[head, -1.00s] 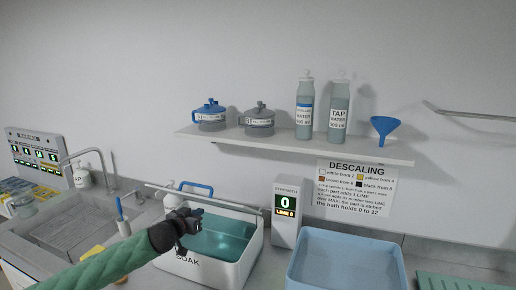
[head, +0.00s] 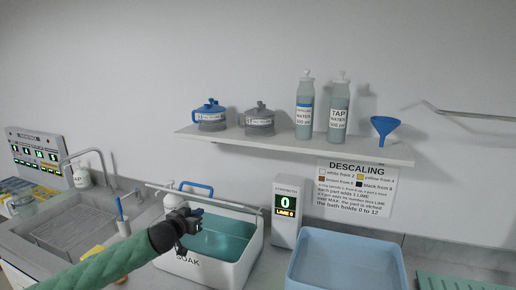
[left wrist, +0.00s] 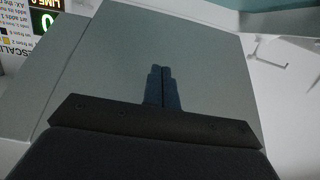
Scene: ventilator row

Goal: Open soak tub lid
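The soak tub (head: 212,271) is a white basin marked SOAK, right of the sink. Its top is open and teal liquid (head: 222,243) shows inside. A blue handle (head: 197,187) stands at its back edge, behind a pale bar; the lid appears raised there, seen nearly edge-on. My left gripper (head: 197,211) is over the tub's left part, in front of the handle and apart from it. In the left wrist view its fingers (left wrist: 161,72) are together with nothing visible between them, before a flat grey surface I cannot identify surely. My right gripper is not in view.
A strength meter (head: 286,212) reading 0 stands right of the tub, then a pale blue tray (head: 345,262). A shelf (head: 300,147) above holds two jugs, two bottles and a blue funnel (head: 384,128). A sink with a tap (head: 88,154) lies left.

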